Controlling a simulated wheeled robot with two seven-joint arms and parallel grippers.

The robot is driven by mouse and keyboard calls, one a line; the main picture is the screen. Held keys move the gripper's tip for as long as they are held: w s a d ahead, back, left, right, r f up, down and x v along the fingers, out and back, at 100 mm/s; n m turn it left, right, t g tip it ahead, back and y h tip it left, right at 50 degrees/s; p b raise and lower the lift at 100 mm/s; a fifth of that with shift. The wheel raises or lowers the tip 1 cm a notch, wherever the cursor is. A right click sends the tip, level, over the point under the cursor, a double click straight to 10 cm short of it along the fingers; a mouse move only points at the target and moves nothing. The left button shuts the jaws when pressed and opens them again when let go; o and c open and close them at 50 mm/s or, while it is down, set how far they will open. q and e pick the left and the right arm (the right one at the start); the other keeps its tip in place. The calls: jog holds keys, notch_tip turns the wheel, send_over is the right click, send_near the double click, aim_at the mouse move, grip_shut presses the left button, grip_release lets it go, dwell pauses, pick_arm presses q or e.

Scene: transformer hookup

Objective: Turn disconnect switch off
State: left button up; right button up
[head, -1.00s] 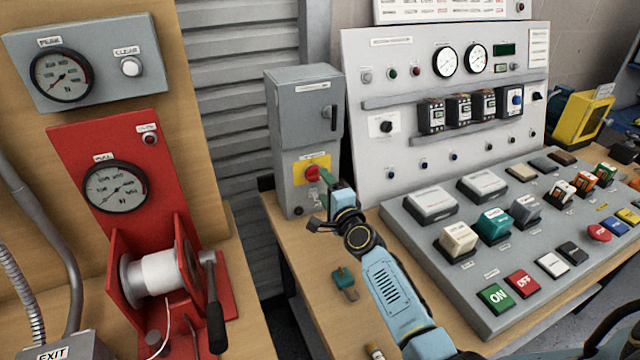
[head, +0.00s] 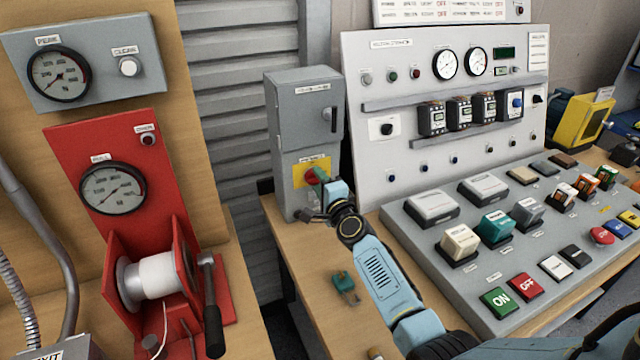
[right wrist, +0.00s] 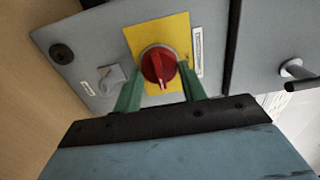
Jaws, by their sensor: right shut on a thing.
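The disconnect switch is a red rotary knob (head: 312,175) on a yellow plate (head: 323,165), on the lower front of a grey cabinet (head: 305,110). In the right wrist view the red knob (right wrist: 158,66) stands out from its yellow plate (right wrist: 150,35), its grip bar roughly upright in the picture. My right gripper (head: 322,178) reaches the knob from the right. Its green fingers (right wrist: 160,88) stand on either side of the knob, shut on it; exact contact is hard to see. My left gripper is out of view.
A grey sloped panel (head: 445,262) with several buttons lies right of my right arm. A teal padlock (head: 345,283) lies on the wooden bench. A red winch stand (head: 95,165) with a white spool is at left.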

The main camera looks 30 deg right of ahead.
jog(key=shift+n, duration=0.3)
jog(key=n+p, duration=0.1)
jog(key=n, duration=0.2)
jog(key=shift+r+n, duration=0.1)
jog(key=shift+n, duration=0.3)
jog(key=n+p, duration=0.1)
jog(key=n, duration=0.3)
jog(key=shift+r, duration=0.1)
jog(key=n+p, duration=0.1)
jog(key=n, duration=0.4)
jog(key=shift+a+p, duration=0.1)
jog(key=shift+p, duration=0.25)
jog(key=n+p, duration=0.1)
jog(key=n, duration=0.3)
jog(key=shift+a, duration=0.1)
jog(key=shift+n, duration=0.4)
jog(key=o, duration=0.9)
jog(key=shift+o, duration=0.2)
